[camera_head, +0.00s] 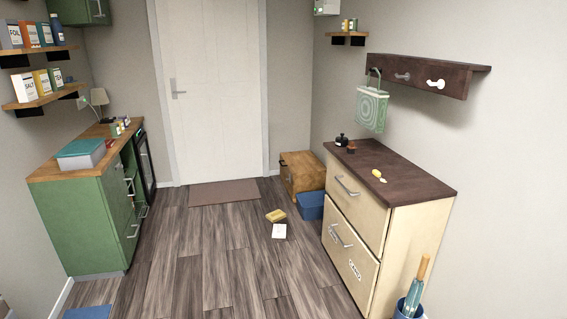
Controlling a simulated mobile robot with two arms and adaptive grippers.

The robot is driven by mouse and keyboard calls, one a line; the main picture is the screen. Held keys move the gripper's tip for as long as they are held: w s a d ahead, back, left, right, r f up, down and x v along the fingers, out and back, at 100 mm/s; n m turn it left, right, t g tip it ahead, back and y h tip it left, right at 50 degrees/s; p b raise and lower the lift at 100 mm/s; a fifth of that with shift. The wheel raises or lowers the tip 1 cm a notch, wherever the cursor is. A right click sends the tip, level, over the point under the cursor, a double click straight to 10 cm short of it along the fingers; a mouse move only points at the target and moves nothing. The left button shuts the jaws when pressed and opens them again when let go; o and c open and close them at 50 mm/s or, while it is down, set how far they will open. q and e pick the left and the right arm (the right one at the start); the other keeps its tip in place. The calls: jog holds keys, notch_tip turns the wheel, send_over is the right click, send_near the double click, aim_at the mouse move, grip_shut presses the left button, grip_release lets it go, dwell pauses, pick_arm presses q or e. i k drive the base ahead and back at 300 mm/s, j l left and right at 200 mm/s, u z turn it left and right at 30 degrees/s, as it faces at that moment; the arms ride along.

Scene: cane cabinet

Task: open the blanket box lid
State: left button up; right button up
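A wooden box (300,179), which looks like the blanket box, stands on the floor at the back right, against the right wall near the door. Its lid appears shut. Its right part is partly hidden by the cabinet. A small blue box (310,207) stands on the floor just in front of it. Neither of my grippers is in view.
A cream cabinet (356,262) with a dark top stands along the right wall, nearer than the wooden box. A yellow item (275,215) and a white item (279,231) lie on the floor. Green cabinets (80,220) line the left. The middle floor is mostly clear.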

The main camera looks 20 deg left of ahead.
aim_at(301, 162)
jog(key=i+j+u, duration=0.7)
jog(key=i, duration=0.3)
jog(key=i+u, duration=0.35)
jog(key=i, duration=0.15)
